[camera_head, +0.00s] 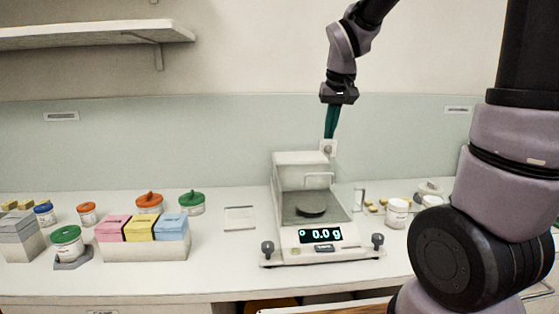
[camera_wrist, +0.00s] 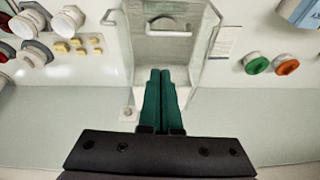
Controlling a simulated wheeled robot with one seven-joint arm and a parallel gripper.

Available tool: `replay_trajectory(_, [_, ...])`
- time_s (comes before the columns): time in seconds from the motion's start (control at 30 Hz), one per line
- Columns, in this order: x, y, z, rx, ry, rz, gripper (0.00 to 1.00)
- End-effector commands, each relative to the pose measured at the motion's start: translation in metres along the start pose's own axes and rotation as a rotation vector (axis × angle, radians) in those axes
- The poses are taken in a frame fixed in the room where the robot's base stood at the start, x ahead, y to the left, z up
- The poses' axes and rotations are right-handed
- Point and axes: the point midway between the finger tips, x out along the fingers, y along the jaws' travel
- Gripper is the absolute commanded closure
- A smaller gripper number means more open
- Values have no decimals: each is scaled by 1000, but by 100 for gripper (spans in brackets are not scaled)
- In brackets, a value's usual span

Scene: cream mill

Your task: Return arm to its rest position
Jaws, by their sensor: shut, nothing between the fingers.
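My gripper (camera_head: 331,134) hangs from my arm above the back of the balance, with its green fingers pointing down and pressed together. It is empty. In the wrist view my gripper (camera_wrist: 161,75) also shows its two green fingers side by side, with nothing between them. The white balance (camera_head: 322,250) stands on the counter below; its display reads 0.0 g. A dark round pan (camera_head: 311,210) sits in its chamber, with nothing that I can make out on it.
A box with pink, yellow and blue packs (camera_head: 145,246) stands left of the balance. Lidded jars stand behind it, including a green-lidded jar (camera_head: 191,203). White jars (camera_head: 397,212) and small yellow blocks are at right. A shelf (camera_head: 95,35) juts out upper left. The counter's front strip is clear.

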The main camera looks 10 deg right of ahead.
Motion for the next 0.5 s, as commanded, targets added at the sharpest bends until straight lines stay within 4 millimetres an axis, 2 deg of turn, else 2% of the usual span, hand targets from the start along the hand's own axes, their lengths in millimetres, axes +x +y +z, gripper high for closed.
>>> replay_trajectory(0.03, [-19,9,9,36,26,-16,100])
replay_trajectory(0.2, [-71,30,52,155,101,-79,100])
replay_trajectory(0.33, [-99,40,86,232,157,-129,100])
replay_trajectory(0.5, [-117,45,119,296,210,-177,100])
